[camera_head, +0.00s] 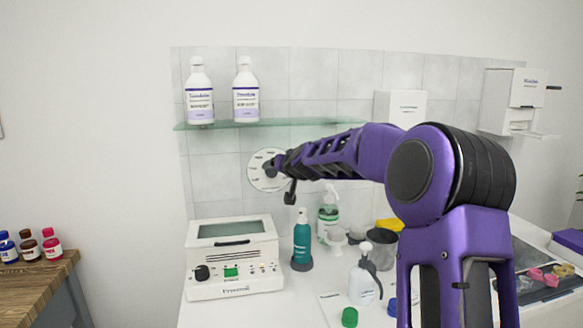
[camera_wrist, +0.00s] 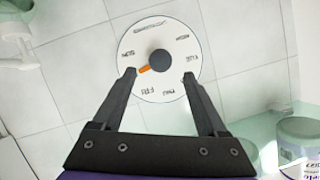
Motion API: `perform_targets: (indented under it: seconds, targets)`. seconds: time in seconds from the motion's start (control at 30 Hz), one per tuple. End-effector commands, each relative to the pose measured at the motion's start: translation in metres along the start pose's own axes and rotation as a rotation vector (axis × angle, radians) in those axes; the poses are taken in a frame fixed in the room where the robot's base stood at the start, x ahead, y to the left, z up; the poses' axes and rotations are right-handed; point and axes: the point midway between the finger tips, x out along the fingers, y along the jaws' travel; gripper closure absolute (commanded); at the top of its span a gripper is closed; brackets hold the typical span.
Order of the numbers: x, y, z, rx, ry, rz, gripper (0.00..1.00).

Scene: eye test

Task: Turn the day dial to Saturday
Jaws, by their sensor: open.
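The day dial (camera_head: 256,181) is a white disc with dark lettering on the tiled wall, below the glass shelf. In the wrist view the dial (camera_wrist: 160,29) shows nearly whole. Its dark round knob (camera_wrist: 160,60) has an orange pointer (camera_wrist: 144,69) aimed to the left and slightly down in that view. The day words are too small to read surely. My gripper (camera_head: 281,170) is in front of the dial and hides part of it. In the wrist view my gripper (camera_wrist: 159,75) is open, one finger on each side of the knob. No contact is clear.
Two white bottles (camera_head: 199,95) (camera_head: 246,92) stand on the glass shelf (camera_head: 300,123) above. Below on the counter are a white machine (camera_head: 234,278), a teal bottle (camera_head: 302,242) and a spray bottle (camera_head: 364,280). A wall dispenser (camera_head: 528,88) hangs at right.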

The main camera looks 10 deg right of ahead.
Motion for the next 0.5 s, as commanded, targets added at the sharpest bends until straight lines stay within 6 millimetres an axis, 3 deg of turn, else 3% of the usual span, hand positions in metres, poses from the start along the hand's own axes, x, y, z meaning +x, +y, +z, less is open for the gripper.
perform_targets:
  seconds: [0.2,0.5]
  targets:
    - [-0.038,0.002,-0.001,0.0,0.001,0.003,0.24]
    - [-0.076,0.002,0.0,-0.001,0.0,0.004,0.24]
